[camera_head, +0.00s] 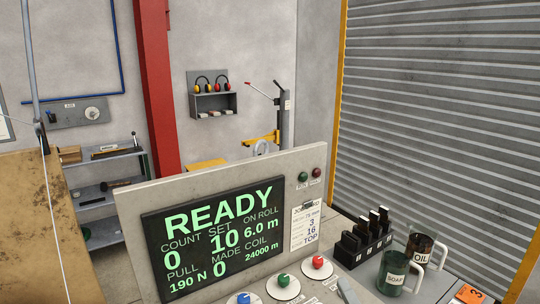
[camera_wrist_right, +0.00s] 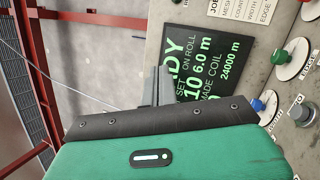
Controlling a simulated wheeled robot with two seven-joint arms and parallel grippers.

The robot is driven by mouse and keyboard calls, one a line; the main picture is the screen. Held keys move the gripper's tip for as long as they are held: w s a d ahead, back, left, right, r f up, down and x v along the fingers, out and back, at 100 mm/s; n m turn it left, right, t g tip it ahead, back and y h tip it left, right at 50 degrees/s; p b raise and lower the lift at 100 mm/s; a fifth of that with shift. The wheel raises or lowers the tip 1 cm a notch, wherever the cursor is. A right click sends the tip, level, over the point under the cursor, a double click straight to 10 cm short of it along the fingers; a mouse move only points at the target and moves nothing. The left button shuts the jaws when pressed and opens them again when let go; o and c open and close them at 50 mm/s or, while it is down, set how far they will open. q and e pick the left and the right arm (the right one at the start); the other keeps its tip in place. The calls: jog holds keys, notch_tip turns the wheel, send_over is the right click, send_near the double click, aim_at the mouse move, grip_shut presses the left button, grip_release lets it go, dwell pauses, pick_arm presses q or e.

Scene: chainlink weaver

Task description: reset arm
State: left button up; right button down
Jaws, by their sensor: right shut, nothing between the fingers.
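My right gripper (camera_wrist_right: 158,84) shows in the right wrist view, behind its green and black housing. Its grey fingers are together and empty, and they overlap the edge of the control panel's screen from this angle. I cannot tell their distance from the panel. I cannot make out the right gripper for certain in the head view. My left gripper is in neither view. The control panel's screen (camera_head: 215,243) reads READY, with count 0, set 10 and made 0. The screen also shows in the right wrist view (camera_wrist_right: 225,50).
Below the screen are a blue button (camera_head: 243,298), a green button (camera_head: 283,281) and a red button (camera_head: 318,262). A black rack (camera_head: 352,243), a SOAP mug (camera_head: 393,270) and an OIL mug (camera_head: 420,249) stand right. A tan board (camera_head: 35,230) is at left.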

jog(key=s+d+f+m+g+h, duration=0.3)
jog(key=d+f+m+g+h, duration=0.15)
jog(key=f+m, duration=0.35)
jog(key=s+d+f+m+g+h, duration=0.3)
jog(key=d+f+m+h, duration=0.2)
jog(key=f+m, duration=0.3)
jog(key=s+a+f+m+g+y, duration=0.1)
jog(key=s+f+m+g, duration=0.4)
jog(key=s, duration=0.4)
jog(key=s+a+f+m+g+y, duration=0.1)
jog(key=s+f+m+g, duration=0.1)
jog(key=s+f+g, duration=0.45)
jog(key=s+f, duration=0.3)
jog(key=f, duration=2.8)
jog(key=s+d+f, duration=0.1)
jog(key=s+f, duration=0.8)
jog(key=s+d+f, duration=0.2)
jog(key=s+f, duration=0.8)
jog(key=shift+s+d+n+g, duration=0.15)
jog(key=shift+d+n+g, duration=0.15)
jog(key=shift+g, duration=0.1)
